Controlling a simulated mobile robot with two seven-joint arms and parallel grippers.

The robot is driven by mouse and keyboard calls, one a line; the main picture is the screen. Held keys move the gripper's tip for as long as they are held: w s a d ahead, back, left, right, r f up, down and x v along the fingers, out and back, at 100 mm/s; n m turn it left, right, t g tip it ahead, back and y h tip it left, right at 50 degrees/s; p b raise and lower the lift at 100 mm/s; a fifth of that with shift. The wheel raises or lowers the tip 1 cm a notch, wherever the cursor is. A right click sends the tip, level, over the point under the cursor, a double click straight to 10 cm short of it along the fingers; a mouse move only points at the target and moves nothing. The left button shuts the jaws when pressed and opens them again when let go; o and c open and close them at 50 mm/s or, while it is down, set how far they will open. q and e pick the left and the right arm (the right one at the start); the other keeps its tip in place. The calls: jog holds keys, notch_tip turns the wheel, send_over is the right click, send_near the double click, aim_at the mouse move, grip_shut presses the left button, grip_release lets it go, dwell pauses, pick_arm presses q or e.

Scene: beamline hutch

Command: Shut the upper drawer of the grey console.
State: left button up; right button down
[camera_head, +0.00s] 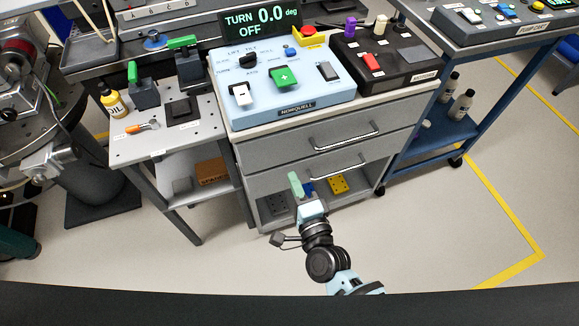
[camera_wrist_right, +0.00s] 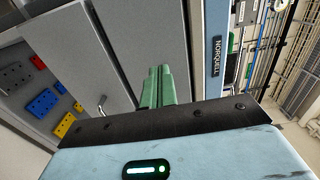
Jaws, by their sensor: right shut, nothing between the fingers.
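The grey console (camera_head: 250,160) stands in the middle of the head view. Its upper drawer (camera_head: 270,143) has a bar handle (camera_head: 346,139); how far this drawer stands out is hard to tell. The lower drawer (camera_head: 265,182) has its own handle (camera_head: 326,171). My right gripper (camera_head: 296,184) is shut and empty, low in front of the drawers in the head view. In the right wrist view its green fingers (camera_wrist_right: 157,86) point toward the drawer fronts (camera_wrist_right: 130,40); contact cannot be told. One handle (camera_wrist_right: 102,105) shows left of them. My left gripper is out of view.
A blue control box (camera_head: 300,95) and a black box (camera_head: 395,60) sit on the console. An open shelf below the drawers holds a yellow block (camera_head: 338,184). A side table (camera_head: 160,148) stands left, a blue cart (camera_head: 440,140) right. Floor in front is clear.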

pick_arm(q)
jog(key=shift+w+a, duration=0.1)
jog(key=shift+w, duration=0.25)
pick_arm(e)
jog(key=shift+v, duration=2.75)
